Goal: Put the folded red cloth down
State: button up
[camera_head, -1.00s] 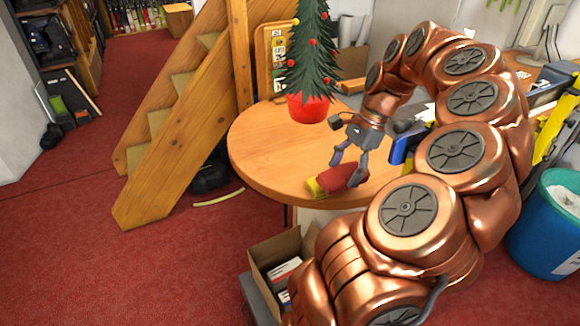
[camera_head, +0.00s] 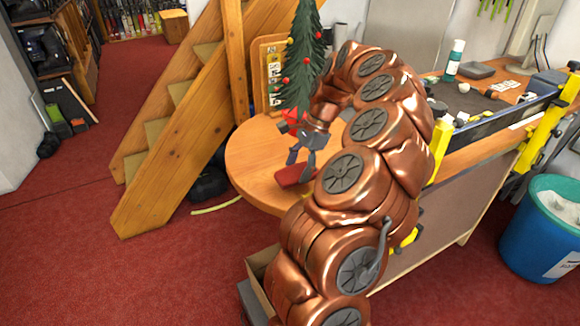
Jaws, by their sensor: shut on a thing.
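The folded red cloth (camera_head: 291,176) shows as a small red shape low over the round wooden table (camera_head: 250,163), near its front edge. I cannot tell whether it touches the tabletop. My gripper (camera_head: 301,163) is above the cloth with its fingers pointing down, shut on it. My copper-coloured arm hides the right part of the table and may hide part of the cloth.
A small Christmas tree (camera_head: 304,66) in a red pot stands on the table behind my gripper. A wooden staircase (camera_head: 178,120) is at left. A bench with bottles and tools (camera_head: 470,95) and a blue bin (camera_head: 545,230) are at right.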

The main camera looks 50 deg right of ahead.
aim_at(294, 164)
jog(key=shift+w+p, duration=0.5)
jog(key=shift+w, duration=1.15)
jog(key=shift+s+f+p, duration=0.1)
jog(key=shift+f+p, duration=0.45)
jog(key=shift+f, duration=1.15)
jog(key=shift+f, duration=0.1)
jog(key=o, duration=1)
jog(key=shift+d, duration=0.1)
